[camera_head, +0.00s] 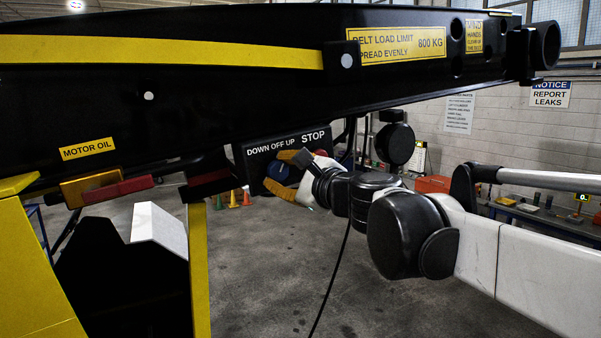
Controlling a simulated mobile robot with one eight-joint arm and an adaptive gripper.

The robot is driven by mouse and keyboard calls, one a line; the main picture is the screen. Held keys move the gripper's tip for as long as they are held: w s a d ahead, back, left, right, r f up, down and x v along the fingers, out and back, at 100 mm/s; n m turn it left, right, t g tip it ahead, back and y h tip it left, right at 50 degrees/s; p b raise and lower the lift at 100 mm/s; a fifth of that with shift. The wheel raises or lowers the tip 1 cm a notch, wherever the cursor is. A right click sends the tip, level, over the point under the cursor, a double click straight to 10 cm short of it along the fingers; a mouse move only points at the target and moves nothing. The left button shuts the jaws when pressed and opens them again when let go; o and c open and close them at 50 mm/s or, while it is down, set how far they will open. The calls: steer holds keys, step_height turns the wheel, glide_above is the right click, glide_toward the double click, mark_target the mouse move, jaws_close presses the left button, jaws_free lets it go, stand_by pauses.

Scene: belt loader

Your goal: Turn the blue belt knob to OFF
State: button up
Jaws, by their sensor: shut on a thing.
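The blue belt knob (280,172) is on the black control panel (250,165) under the loader boom, below the words DOWN OFF UP. My gripper (274,171) reaches it from the right, with one orange fingertip above the knob and one below it. It is shut on the knob. My gripper and wrist cover part of the knob, and I cannot read which way it points.
The black loader boom (200,100) with yellow stripes runs across the top, close above my arm. A yellow post (199,270) stands left of the panel. Cones (234,198) and a bench with small items (530,215) are farther back.

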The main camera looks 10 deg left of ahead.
steer(key=n+h, duration=0.1)
steer(key=n, duration=0.5)
stand_by(0.6)
steer(key=o, duration=1.2)
steer(key=v, duration=1.2)
steer(key=shift+r, duration=0.1)
